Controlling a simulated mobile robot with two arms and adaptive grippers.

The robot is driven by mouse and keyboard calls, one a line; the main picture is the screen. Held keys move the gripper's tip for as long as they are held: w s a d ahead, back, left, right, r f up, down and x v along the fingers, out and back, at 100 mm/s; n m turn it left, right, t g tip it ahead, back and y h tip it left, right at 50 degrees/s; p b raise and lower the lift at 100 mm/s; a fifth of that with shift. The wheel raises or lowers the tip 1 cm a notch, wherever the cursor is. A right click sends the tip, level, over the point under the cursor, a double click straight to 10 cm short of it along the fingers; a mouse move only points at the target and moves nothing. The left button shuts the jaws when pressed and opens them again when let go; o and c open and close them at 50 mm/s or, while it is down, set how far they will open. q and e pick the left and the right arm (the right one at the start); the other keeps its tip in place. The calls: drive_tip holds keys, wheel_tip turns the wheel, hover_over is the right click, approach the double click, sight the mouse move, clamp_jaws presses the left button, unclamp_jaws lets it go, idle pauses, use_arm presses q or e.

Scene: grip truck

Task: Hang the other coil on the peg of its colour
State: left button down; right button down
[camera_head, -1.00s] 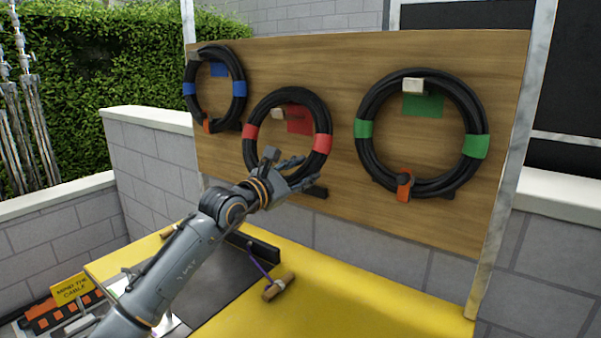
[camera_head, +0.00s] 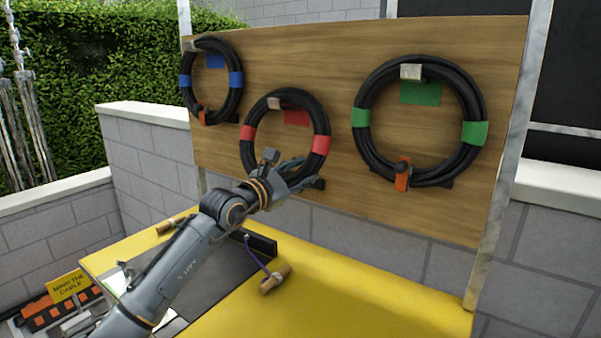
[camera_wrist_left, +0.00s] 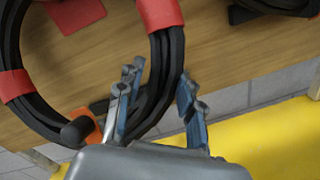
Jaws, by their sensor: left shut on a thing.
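The black coil with red bands (camera_head: 320,145) is upright against the wooden board, in the middle of the head view. The pale end of a peg (camera_head: 275,104) shows at its upper left, beside a red patch (camera_head: 297,117). The coil's top appears to pass around this peg; whether it rests on it I cannot tell. My left gripper (camera_head: 294,171) is at the coil's lower right. In the left wrist view its fingers (camera_wrist_left: 158,100) are shut on the black strands of the coil (camera_wrist_left: 170,62). My right gripper is out of view.
A green-banded coil (camera_head: 475,133) hangs on the peg (camera_head: 411,72) at right; a blue-banded coil (camera_head: 236,80) hangs at left. Below is a yellow table (camera_head: 350,310) with a wooden-handled tool (camera_head: 275,280). A small sign (camera_head: 69,286) stands at lower left.

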use_arm(q)
drive_tip(key=shift+r, duration=0.1)
drive_tip(key=c, duration=0.8)
unclamp_jaws()
drive_tip(key=shift+d, duration=0.15)
